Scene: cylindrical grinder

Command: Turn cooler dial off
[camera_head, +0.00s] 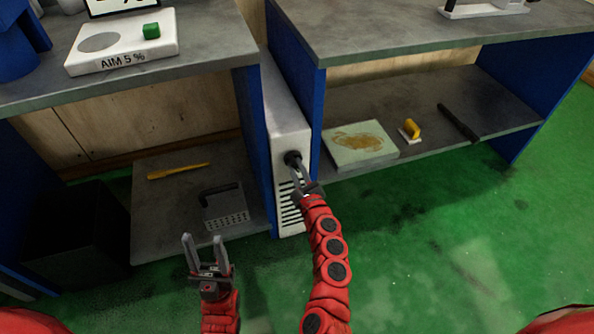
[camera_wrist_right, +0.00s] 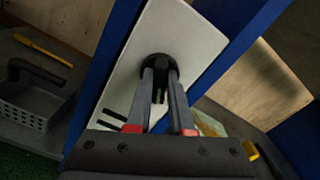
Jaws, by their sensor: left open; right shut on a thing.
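The cooler (camera_head: 285,122) is a narrow white box with dark vent slots, standing between two blue panels. Its black round dial (camera_head: 292,157) is on the front, above the slots. My right gripper (camera_head: 298,172) is shut on the dial from the front and partly covers it in the head view. In the right wrist view, the fingers (camera_wrist_right: 162,95) reach the dial (camera_wrist_right: 158,65) on the white cooler face (camera_wrist_right: 180,40). The dial's exact turn angle cannot be told. My left gripper (camera_head: 205,252) is open and empty, low in front of the left lower shelf.
The left lower shelf (camera_head: 165,215) holds a yellow tool (camera_head: 179,171) and a grey perforated basket (camera_head: 226,208). The right shelf (camera_head: 400,100) holds a stained pale block (camera_head: 360,145), a yellow item (camera_head: 411,128) and a dark bar (camera_head: 458,122). Blue panels (camera_head: 298,85) flank the cooler closely. The green floor (camera_head: 450,230) is clear at right.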

